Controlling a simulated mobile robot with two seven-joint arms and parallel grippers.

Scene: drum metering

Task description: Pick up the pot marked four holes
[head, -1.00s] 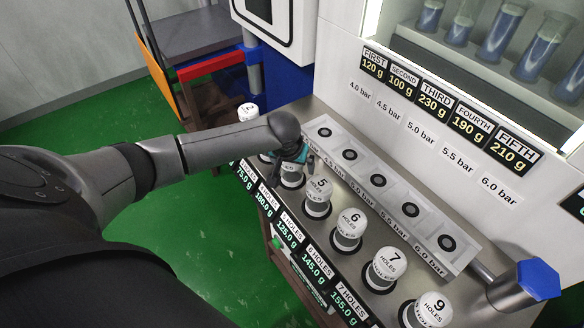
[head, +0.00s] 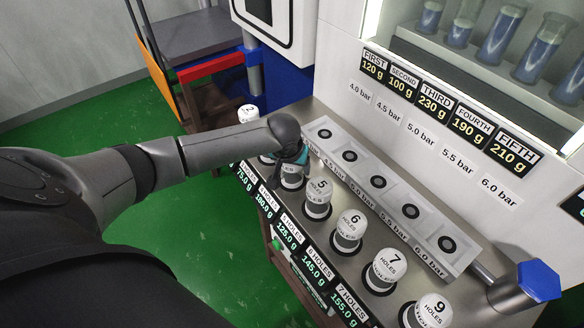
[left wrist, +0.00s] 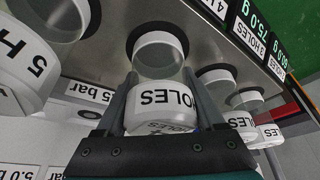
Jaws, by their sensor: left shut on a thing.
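My left gripper (head: 291,163) reaches down over the pot row in the head view. It is shut on a white-capped pot (head: 291,181) next to the pot marked 5 (head: 318,198). My right gripper is not in view.
A blue-capped cylinder (head: 532,281) stands at the right end. More pots (left wrist: 240,118) stand close on the other side.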

